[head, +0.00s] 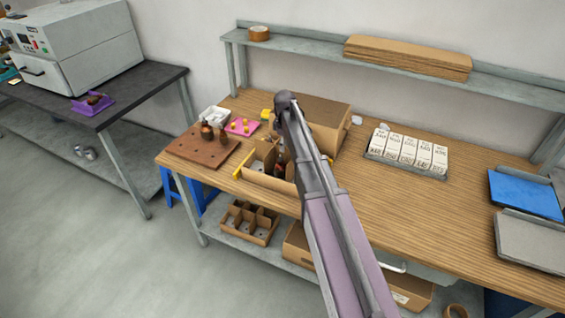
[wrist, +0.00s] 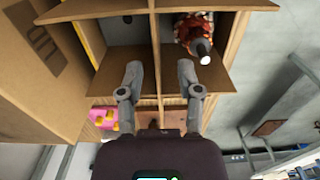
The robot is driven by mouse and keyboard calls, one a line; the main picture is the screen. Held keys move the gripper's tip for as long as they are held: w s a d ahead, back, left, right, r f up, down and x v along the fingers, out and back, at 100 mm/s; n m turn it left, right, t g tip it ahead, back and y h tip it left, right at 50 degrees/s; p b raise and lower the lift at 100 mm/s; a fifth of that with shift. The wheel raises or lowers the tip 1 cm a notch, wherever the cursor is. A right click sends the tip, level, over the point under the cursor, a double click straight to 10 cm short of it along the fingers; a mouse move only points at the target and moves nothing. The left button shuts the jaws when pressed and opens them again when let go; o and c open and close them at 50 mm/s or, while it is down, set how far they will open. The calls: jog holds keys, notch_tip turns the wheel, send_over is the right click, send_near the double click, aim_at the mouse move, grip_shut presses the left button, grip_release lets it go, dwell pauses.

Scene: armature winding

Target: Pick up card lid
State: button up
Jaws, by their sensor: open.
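A large brown cardboard piece (head: 325,118), which looks like the card lid, stands on the bench behind a divided cardboard box (head: 268,182). I cannot tell whether it is a lid or a closed box. In the wrist view a broad cardboard face (wrist: 45,75) with a dark printed mark fills the left side. My gripper (wrist: 160,72) is open and empty above the divided box, its fingertips on either side of a card divider. An armature (wrist: 197,40) with a reddish winding sits in a compartment at upper right. My arm hides part of the box in the head view.
A brown holed board (head: 200,150) with dark parts, a pink tray (head: 242,127) and a white tray (head: 213,115) lie to the left. A tray of several white cartons (head: 407,152) stands to the right. A shelf (head: 310,55) runs behind. The bench's right-centre is clear.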

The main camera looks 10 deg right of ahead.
aim_at(285, 154)
jog(key=shift+f, duration=0.1)
dwell(0.3)
jog(key=shift+w+d+f+b, duration=0.15)
jog(key=shift+f+b, duration=2.4)
jog(key=shift+b, duration=0.05)
grip_shut()
